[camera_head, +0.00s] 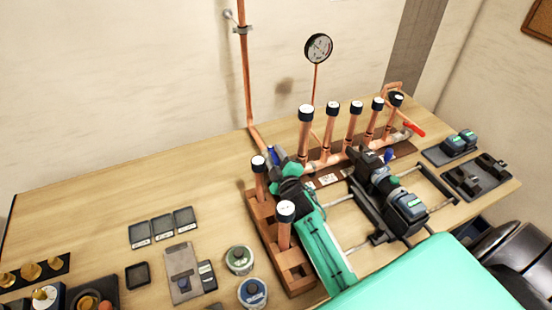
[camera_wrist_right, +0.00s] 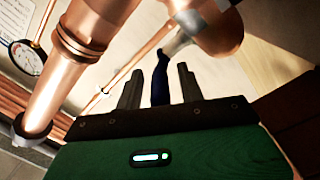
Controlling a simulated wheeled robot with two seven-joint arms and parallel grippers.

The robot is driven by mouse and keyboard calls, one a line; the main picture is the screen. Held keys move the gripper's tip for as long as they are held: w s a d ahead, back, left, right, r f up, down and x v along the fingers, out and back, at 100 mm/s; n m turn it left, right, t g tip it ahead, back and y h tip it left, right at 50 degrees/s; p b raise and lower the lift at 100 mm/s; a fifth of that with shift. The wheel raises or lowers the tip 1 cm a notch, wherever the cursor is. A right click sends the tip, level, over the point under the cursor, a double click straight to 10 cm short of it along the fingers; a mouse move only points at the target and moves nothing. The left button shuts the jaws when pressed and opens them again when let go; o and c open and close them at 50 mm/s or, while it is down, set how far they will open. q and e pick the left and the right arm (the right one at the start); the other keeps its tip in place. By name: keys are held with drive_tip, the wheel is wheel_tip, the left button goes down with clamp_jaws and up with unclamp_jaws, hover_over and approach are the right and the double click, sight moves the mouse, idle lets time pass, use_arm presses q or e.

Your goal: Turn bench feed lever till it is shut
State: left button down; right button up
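The bench feed lever is a blue handle (camera_head: 273,155) at the left end of the copper manifold (camera_head: 335,160), near the foot of the wall pipe. In the right wrist view the blue lever (camera_wrist_right: 160,80) hangs from a grey valve body (camera_wrist_right: 183,38). That view looks upside down, so the lever stands roughly upright. My right gripper (camera_head: 281,156) is at the lever. Its dark fingers (camera_wrist_right: 160,88) are open on both sides of the lever, with gaps visible. The valve is mostly hidden in the head view. My left gripper does not show.
Capped copper uprights (camera_head: 306,125) stand close right of the gripper. A wooden rack (camera_head: 265,215) holds shorter capped pipes below it. A gauge (camera_head: 318,48) stands behind. The bench's back left is clear.

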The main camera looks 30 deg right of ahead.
drive_tip(key=shift+s, duration=0.1)
drive_tip(key=shift+s+f, duration=0.1)
drive_tip(key=shift+s, duration=0.15)
drive_tip(key=s+a+b, duration=0.1)
drive_tip(key=s+b, duration=0.3)
drive_tip(key=s, duration=0.9)
drive_tip(key=shift+a, duration=0.4)
